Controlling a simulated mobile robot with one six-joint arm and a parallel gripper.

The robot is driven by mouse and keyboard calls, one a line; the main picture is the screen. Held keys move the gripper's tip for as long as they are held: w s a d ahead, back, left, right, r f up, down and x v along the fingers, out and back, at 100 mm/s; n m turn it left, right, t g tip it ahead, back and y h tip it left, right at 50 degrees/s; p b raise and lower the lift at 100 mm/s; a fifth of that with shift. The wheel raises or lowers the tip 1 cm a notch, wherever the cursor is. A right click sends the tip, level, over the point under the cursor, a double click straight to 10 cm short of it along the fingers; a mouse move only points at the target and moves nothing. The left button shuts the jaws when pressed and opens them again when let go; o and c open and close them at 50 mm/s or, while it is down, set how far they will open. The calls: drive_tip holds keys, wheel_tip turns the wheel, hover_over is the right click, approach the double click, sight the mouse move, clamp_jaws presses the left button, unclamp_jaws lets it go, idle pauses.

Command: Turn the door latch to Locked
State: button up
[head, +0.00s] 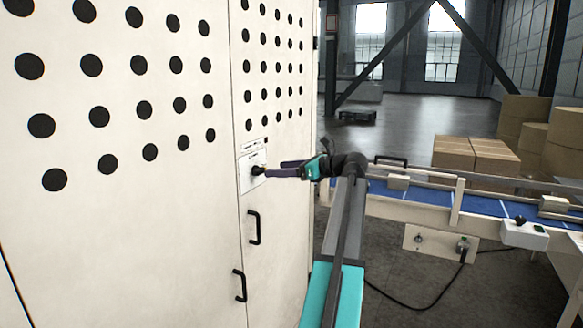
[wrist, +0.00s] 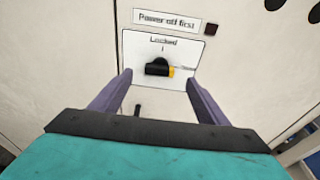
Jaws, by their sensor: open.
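The door latch (wrist: 156,68) is a black knob with a yellow tip on a white plate (wrist: 136,44) on the cabinet door. Its yellow tip points right, towards a small label too blurred to read. The word "Locked" and a tick mark are above the knob. In the head view the latch (head: 257,170) sits at the door's edge, above a black handle. My gripper (wrist: 159,78) is open, with one purple finger to each side of the knob. In the head view my gripper (head: 277,168) reaches it from the right; contact cannot be told.
A "Power off first" sign (wrist: 166,20) is above the plate. Black door handles (head: 254,227) stick out below the latch. A conveyor (head: 480,204) with small boxes runs to the right. Stacked cartons (head: 475,155) stand behind it. A cable (head: 425,305) lies on the floor.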

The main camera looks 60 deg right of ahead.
sight(262, 171)
drive_tip(key=shift+w+f+p, duration=0.25)
drive_tip(key=shift+w+p, duration=0.05)
drive_tip(key=shift+w, duration=0.95)
drive_tip(key=shift+w+f+p, duration=0.25)
drive_tip(key=shift+w+p, duration=0.05)
drive_tip(key=shift+w, duration=0.9)
drive_tip(key=shift+w+f+p, duration=0.25)
drive_tip(key=shift+w+p, duration=0.05)
drive_tip(key=shift+w, duration=0.95)
drive_tip(key=c, duration=1.1)
drive_tip(key=shift+a+n+h+b, duration=0.1)
drive_tip(key=shift+n+h+b, duration=0.3)
drive_tip(key=shift+n+b, duration=0.45)
drive_tip(key=shift+f+n+b, duration=0.1)
drive_tip(key=shift+n+b, duration=0.55)
drive_tip(key=shift+n, duration=0.2)
drive_tip(key=shift+a+n+h+b, duration=0.15)
drive_tip(key=shift+n+h+b, duration=0.75)
drive_tip(key=shift+n+b, duration=1.35)
